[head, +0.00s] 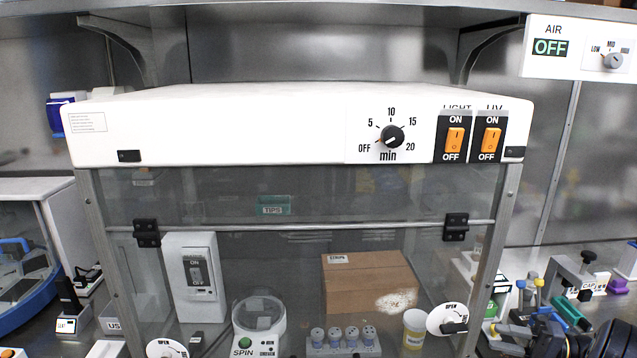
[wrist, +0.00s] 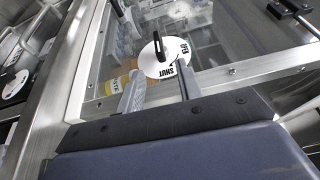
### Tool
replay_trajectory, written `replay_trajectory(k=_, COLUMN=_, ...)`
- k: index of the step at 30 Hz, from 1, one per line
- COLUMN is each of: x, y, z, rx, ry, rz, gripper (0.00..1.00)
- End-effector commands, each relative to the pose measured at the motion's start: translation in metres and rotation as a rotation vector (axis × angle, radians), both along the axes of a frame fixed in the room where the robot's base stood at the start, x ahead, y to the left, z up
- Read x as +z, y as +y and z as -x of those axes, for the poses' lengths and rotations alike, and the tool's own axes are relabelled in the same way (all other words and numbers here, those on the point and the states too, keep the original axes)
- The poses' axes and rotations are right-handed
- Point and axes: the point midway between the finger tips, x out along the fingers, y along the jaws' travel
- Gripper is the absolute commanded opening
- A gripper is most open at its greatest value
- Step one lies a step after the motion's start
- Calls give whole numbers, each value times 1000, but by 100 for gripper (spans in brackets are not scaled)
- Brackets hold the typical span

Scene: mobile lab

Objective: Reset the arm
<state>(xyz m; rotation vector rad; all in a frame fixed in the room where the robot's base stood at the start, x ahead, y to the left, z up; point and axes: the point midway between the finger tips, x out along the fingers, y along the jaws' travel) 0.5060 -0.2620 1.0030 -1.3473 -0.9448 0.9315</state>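My gripper (wrist: 160,88) shows in the wrist view with its two fingers apart and nothing between them. Just beyond the fingertips is a white round dial (wrist: 166,57) with a black handle, on the front of the clear cabinet. A dial with a black handle also shows at the lower right of the cabinet in the head view (head: 447,319). I cannot tell from these frames whether the fingers touch the dial. In the head view, dark parts at the bottom right corner may be my arm; my fingers cannot be made out there.
The cabinet's white top (head: 230,125) carries a timer knob (head: 392,137) and two orange switches. Behind the clear panel are a cardboard box (head: 369,284), a small centrifuge (head: 259,322) and a yellow-labelled cup (head: 414,328). Clamps and small tools crowd the bench at right.

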Motion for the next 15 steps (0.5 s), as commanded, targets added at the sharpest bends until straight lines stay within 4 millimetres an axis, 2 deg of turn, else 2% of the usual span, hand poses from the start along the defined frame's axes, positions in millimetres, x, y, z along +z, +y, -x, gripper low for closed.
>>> replay_trajectory(k=1, x=-6, y=2, z=-1, rx=1, ry=-1, rz=1, gripper=35)
replay_trajectory(k=15, x=-5, y=16, z=-6, rx=1, ry=0, rz=1, gripper=35)
